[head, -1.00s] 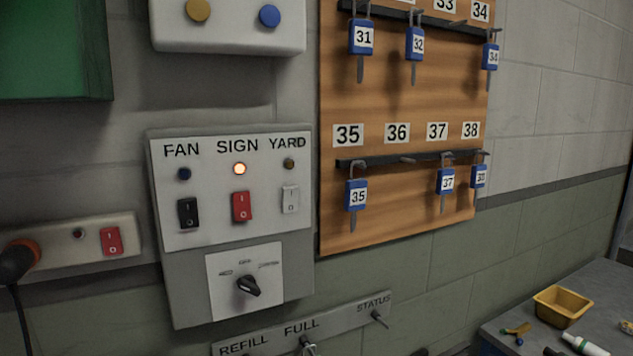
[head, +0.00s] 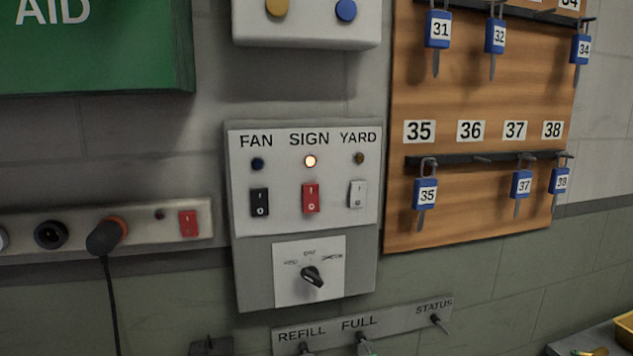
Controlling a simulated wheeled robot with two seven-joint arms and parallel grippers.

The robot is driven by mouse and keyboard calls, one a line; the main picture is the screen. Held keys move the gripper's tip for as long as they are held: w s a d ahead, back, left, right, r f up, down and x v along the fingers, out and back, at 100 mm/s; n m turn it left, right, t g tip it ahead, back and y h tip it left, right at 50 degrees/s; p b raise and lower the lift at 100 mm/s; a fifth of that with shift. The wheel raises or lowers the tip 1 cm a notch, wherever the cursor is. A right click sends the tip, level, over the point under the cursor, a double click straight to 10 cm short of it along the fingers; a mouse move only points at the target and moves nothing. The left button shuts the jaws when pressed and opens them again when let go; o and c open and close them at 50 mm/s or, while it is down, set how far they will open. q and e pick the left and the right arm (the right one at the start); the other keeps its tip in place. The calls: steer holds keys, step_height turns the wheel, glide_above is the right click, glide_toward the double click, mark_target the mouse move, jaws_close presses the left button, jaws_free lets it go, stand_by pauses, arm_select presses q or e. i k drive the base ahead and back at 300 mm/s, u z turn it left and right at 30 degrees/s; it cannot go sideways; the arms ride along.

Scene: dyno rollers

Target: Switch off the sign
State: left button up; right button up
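A grey switch panel (head: 368,226) is on the wall, with the labels FAN, SIGN and YARD. A black rotary knob (head: 312,277) sits on a white plate below. Neither of my grippers is in view.
A socket strip (head: 25,223) with a plugged black cable and another red rocker (head: 188,223) is at left. A key board (head: 480,90) with blue-tagged keys hangs at right. A hook rail (head: 385,318) is below. A green AID box (head: 100,60) is at upper left.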

mark_target(310, 193)
steer(key=k, duration=1.35)
steer(key=u, duration=0.85)
steer(key=i, duration=1.55)
steer(key=z, duration=0.6)
